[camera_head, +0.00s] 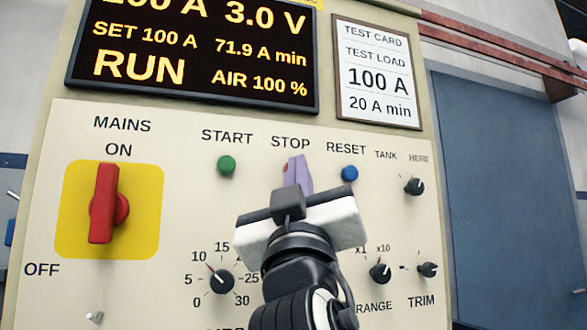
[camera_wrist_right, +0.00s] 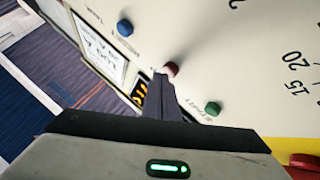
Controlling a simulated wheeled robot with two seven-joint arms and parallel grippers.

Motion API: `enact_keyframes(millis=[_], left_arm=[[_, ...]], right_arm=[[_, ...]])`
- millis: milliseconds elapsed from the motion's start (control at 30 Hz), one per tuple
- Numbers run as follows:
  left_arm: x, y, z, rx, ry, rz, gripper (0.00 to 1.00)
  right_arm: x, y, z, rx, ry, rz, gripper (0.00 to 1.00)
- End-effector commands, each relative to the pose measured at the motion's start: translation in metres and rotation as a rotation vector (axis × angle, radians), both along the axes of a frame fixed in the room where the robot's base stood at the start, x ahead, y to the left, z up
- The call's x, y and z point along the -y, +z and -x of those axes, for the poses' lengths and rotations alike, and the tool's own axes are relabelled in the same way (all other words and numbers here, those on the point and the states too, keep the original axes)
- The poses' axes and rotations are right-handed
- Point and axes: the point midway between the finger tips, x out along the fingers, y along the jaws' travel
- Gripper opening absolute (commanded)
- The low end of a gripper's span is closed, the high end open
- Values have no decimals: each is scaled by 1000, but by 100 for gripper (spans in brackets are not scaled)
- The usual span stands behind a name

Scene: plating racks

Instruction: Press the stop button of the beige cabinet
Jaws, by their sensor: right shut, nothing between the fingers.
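The beige cabinet (camera_head: 60,130) fills most of the head view, its panel facing me. The stop button (camera_wrist_right: 171,69) is small, round and dark red in the wrist view. My left gripper is out of view.
The green start button (camera_head: 226,166) and blue reset button (camera_head: 349,173) flank the fingertips. A red mains switch (camera_head: 106,205) on a yellow plate stands upright at ON. The display (camera_head: 190,50) reads RUN. Several black knobs sit lower on the panel.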

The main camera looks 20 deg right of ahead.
Motion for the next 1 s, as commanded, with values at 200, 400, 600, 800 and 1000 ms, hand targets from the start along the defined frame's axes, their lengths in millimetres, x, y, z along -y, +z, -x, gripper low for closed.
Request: enact_keyframes(millis=[200,400,600,800,1000], left_arm=[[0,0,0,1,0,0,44],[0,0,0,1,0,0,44],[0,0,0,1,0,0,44],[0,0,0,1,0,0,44],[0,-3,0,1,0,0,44]], right_arm=[[0,0,-3,-1,0,0,0],[0,0,-6,-1,0,0,0],[0,0,-7,-1,0,0,0],[0,-1,-6,-1,0,0,0],[0,-1,1,-1,2,-2,0]])
